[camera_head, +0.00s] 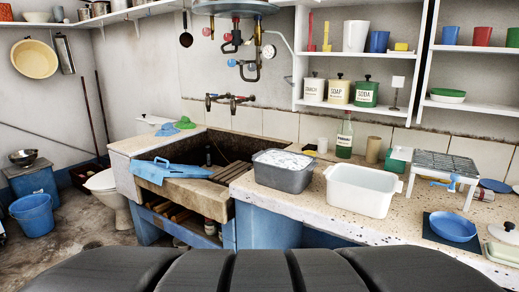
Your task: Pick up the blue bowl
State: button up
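A blue bowl (453,227), round and shallow, sits on a dark flat mat (434,235) near the front edge of the speckled counter (340,217), at the right of the head view. It stands in front of a small grey rack with white legs (445,165). Its inside looks empty. My gripper is not in view. A dark, ribbed shape that may be part of my own body fills the bottom of the picture.
Left of the bowl stand a white tub (361,191) and a grey basin (284,172). A small blue-handled item (454,183) is by the rack. A lidded pale dish (504,242) is to the right. A stone sink (225,165) is further left.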

aim_at(452, 226)
jog(key=z, duration=1.65)
